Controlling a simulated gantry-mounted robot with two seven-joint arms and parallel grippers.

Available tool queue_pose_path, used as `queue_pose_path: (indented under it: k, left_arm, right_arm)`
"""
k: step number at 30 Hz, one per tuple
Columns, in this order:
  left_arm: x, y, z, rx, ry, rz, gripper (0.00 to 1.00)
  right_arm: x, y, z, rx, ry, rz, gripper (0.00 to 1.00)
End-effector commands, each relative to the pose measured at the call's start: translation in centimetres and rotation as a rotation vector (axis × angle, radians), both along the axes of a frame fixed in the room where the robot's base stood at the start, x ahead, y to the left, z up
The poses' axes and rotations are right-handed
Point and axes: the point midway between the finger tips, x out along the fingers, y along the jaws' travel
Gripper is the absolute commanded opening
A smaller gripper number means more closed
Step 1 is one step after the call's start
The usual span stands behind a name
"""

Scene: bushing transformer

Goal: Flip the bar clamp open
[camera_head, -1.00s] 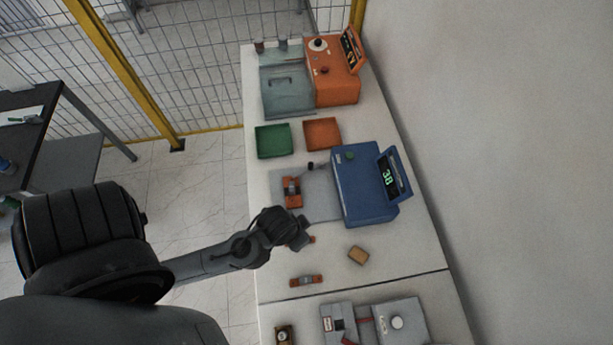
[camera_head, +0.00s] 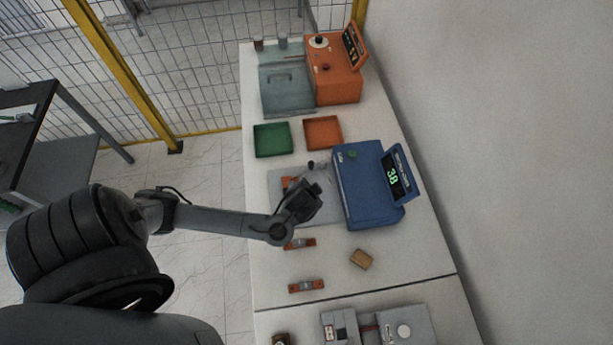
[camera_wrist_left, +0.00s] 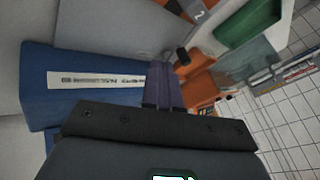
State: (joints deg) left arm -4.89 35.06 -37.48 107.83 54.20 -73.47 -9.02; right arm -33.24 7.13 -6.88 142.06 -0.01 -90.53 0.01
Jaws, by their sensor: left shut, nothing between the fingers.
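The bar clamp appears to be the orange and metal fixture with a black-tipped lever on the grey plate of the blue tester. In the head view its orange part (camera_head: 287,181) is mostly hidden behind my left gripper (camera_head: 318,183), and the black tip (camera_head: 311,164) shows just beyond the gripper. The gripper is shut and empty, close above the plate. I cannot tell whether it touches the clamp. My right gripper is out of view.
The blue tester (camera_head: 366,190) stands right of the gripper. Green (camera_head: 272,140) and orange (camera_head: 323,133) trays lie beyond. Two orange-ended bars (camera_head: 300,243) (camera_head: 307,286) and a tan block (camera_head: 361,259) lie nearer on the white table. An orange tester (camera_head: 333,78) stands at the back.

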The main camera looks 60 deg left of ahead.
Motion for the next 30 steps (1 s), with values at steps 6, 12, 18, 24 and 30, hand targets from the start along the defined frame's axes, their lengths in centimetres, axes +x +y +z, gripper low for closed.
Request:
queue_pose_path:
  k: [6,12,18,24,30]
  left_arm:
    - [0.1,0.1,-0.3,-0.001,0.000,0.001,0.00]
    - [0.7,0.7,-1.9,-0.002,0.002,0.003,0.00]
    - [2.1,2.2,-4.7,-0.004,0.004,0.006,0.00]
    - [3.9,3.8,-7.4,-0.001,0.002,0.003,0.00]
    - [4.5,6.2,-7.9,-0.001,0.002,0.003,0.00]
  right_arm:
    - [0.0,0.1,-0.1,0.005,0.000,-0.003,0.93]
    - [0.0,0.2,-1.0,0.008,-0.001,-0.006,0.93]
    - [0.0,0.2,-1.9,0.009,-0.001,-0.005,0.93]
    - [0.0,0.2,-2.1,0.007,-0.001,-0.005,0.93]
    - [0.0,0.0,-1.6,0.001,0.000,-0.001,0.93]
